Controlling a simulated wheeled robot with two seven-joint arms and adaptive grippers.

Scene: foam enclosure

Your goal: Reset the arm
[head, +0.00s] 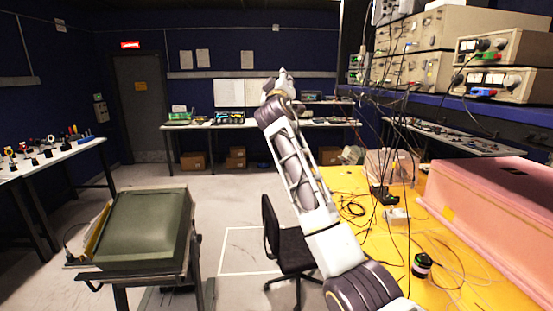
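One of my arms, seemingly the right one, comes in from the bottom right of the head view and reaches up and away to the middle. It has dark joints, white shells and an open lattice link. At its far end is a small pale part (283,82), seemingly my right gripper. It is too small and too overlapped by the wrist to make out its fingers or anything held. It appears in front of the back wall, in free air. My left arm and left gripper are not in view.
A yellow table (455,285) with cables, a small dark jar (422,265) and a pink foam block (490,210) is at right. Instruments (500,65) stand above it. A black chair (288,245) is behind my arm.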

